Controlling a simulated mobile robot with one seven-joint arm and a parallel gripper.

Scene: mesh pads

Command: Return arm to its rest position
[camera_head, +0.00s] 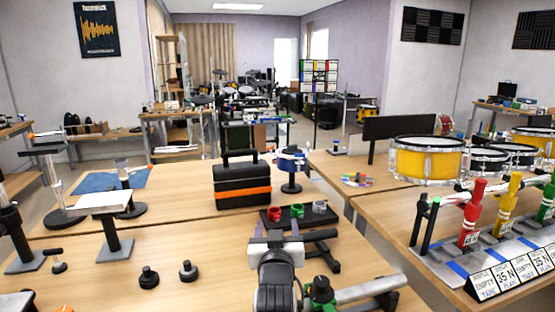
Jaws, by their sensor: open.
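My gripper (276,240) is at the lower middle of the head view, at the end of my dark arm, above the near wooden table (200,240). Its two fingers point away from the camera and stand apart, with nothing seen between them. I cannot tell whether the gripper touches the tray. My arm hides part of the table below.
A black case (242,186) with an orange band stands behind the tray, beside a blue round piece (290,162) on a stand. Two black knobs (188,271) lie left of my arm. A grey tube (365,291) lies right. Yellow drums (428,162) and red-yellow-green uprights (471,215) fill the right table.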

